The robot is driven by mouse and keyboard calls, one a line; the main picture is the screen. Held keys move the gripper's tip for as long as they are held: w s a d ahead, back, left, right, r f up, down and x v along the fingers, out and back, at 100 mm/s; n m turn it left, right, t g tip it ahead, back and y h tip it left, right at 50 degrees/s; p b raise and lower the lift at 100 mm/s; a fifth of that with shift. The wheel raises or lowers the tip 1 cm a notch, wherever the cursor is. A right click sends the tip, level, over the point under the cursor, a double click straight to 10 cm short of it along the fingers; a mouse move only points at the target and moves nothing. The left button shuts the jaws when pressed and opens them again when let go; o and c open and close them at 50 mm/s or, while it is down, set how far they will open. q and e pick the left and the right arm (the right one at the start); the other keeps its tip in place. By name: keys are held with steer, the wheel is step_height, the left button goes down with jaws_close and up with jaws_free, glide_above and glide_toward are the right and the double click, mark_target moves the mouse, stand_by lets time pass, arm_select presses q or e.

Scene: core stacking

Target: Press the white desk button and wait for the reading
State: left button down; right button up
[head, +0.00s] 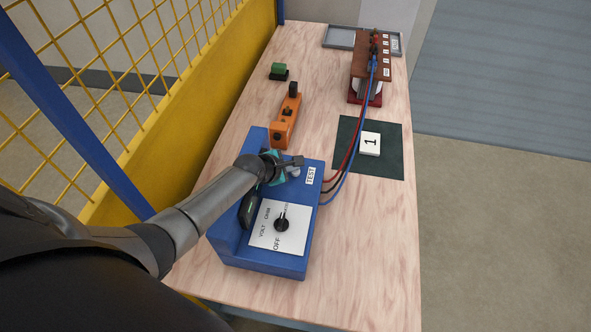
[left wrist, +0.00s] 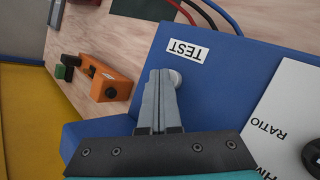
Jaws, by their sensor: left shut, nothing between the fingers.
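The blue tester box (head: 227,247) sits on the near part of the table. The small round white button (head: 294,172) is on its top beside the TEST label (head: 310,175); it also shows in the left wrist view (left wrist: 176,78). My left gripper (head: 298,161) is shut and empty, with its fingertips (left wrist: 163,76) right at the button and partly covering it. I cannot tell whether they touch or press it. A white dial plate (head: 268,240) with a black knob (head: 282,224) is on the box. No reading is visible. My right gripper is not in view.
Red, black and blue leads run from the box to a brown terminal board (head: 375,52) at the back. A white card marked 1 (head: 370,144) lies on a dark green mat (head: 390,168). An orange block (head: 284,119) and green block (head: 278,70) stand behind. A yellow fence (head: 190,118) borders the left.

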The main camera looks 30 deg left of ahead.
arm_select(q)
steer(key=shift+s+a+f, duration=0.2)
steer(key=shift+s+f, duration=0.15)
steer(key=shift+f, duration=0.35)
stand_by(0.4)
steer(key=shift+w+a+r+p, duration=0.1)
steer(key=shift+a+r+p, duration=0.1)
steer(key=shift+r+p, duration=0.25)
steer(key=shift+a+r+p, duration=0.2)
steer(key=shift+r+p, duration=0.15)
steer(key=shift+r, duration=0.25)
steer(key=r+p, duration=0.5)
steer(key=shift+d+r, duration=0.1)
steer(key=shift+d, duration=0.1)
steer(key=shift+d, duration=0.1)
stand_by(0.5)
